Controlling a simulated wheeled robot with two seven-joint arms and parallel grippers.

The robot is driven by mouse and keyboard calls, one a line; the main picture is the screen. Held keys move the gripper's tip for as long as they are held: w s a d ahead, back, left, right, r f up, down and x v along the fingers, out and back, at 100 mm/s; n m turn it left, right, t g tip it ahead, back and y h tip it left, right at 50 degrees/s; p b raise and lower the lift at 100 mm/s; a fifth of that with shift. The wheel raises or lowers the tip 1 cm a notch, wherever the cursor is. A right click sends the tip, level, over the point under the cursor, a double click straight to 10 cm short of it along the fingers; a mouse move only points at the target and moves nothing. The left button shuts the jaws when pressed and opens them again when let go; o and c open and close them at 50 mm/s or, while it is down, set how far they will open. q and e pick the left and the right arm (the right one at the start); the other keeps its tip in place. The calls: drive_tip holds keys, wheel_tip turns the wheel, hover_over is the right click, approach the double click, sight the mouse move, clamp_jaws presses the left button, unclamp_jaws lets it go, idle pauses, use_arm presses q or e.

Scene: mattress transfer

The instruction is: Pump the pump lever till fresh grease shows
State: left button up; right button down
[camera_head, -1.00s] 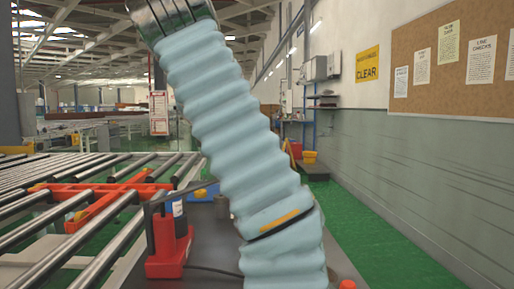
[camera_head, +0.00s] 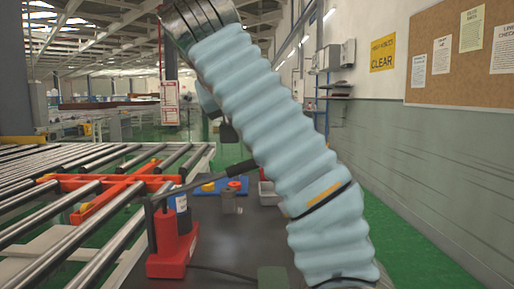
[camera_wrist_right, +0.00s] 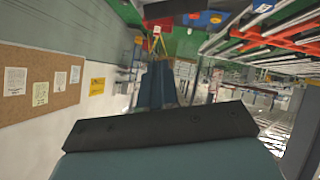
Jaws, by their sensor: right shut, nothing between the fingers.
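The red grease pump (camera_head: 172,250) stands on the dark bench top, left of centre in the head view. Its thin grey pump lever (camera_head: 205,180) rises to the right and ends in a black grip (camera_head: 242,168). My right arm, in a pale blue sleeve, crosses the head view. A dark part at its far end shows beyond the sleeve, apart from the grip in the picture. In the right wrist view my right gripper (camera_wrist_right: 157,84) is shut and empty. My left gripper is not in view. I cannot make out any grease.
Red, blue and yellow items and a small grey cup (camera_head: 229,203) stand on the bench (camera_head: 225,235) behind the pump. A roller conveyor (camera_head: 60,220) with a red frame (camera_head: 100,190) lies to the left. Green floor is clear at the right.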

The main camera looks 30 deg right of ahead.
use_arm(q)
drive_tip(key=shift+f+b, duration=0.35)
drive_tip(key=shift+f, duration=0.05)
use_arm(e)
drive_tip(key=w+d+f, duration=0.4)
drive_tip(key=d+f, duration=0.1)
drive_tip(key=f, duration=0.2)
drive_tip(key=shift+d+f, duration=0.2)
drive_tip(key=shift+d, duration=0.1)
use_arm(q)
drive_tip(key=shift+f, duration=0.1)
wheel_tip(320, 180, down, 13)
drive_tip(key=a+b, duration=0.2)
drive_tip(key=b, duration=1.1)
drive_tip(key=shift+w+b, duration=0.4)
use_arm(e)
wheel_tip(320, 180, down, 13)
drive_tip(key=s+d+m+t+y, duration=0.1)
drive_tip(key=d+m+y, duration=0.1)
drive_tip(key=y, duration=0.1)
drive_tip(key=shift+s+d+m+t, duration=0.3)
drive_tip(key=shift+s+m, duration=0.1)
